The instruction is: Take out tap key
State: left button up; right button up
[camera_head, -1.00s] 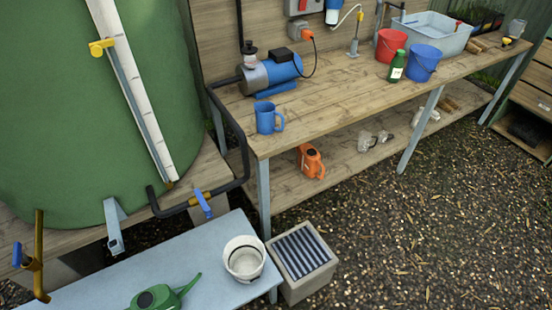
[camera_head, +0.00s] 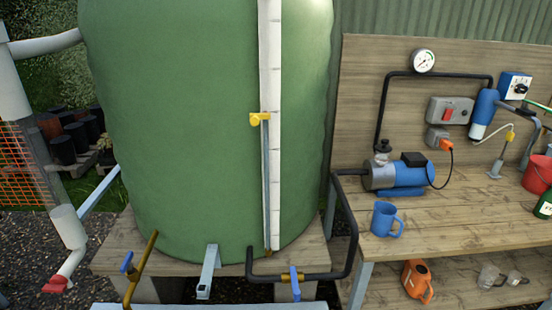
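I cannot make out a tap key in this view. A brass tap with a blue lever (camera_head: 129,263) stands in front of the large green water tank (camera_head: 185,130). A second blue-handled valve (camera_head: 295,281) sits on the black pipe at the tank's foot. A white strip (camera_head: 275,180) with a yellow piece (camera_head: 260,120) and a thin grey tube runs down the tank's front. Neither of my grippers is in view.
The wooden bench (camera_head: 440,215) at right holds a blue pump (camera_head: 396,175), a blue mug (camera_head: 386,219) and a red bucket (camera_head: 538,175). An orange can (camera_head: 417,281) stands on the lower shelf. A grey downpipe (camera_head: 65,225) is at left.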

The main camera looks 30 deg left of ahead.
aim_at(126, 267)
jog(key=j+u, duration=0.15)
jog(key=u, duration=1.9)
jog(key=i+j+z, duration=0.2)
jog(key=i+j, duration=0.2)
jog(key=j, duration=0.2)
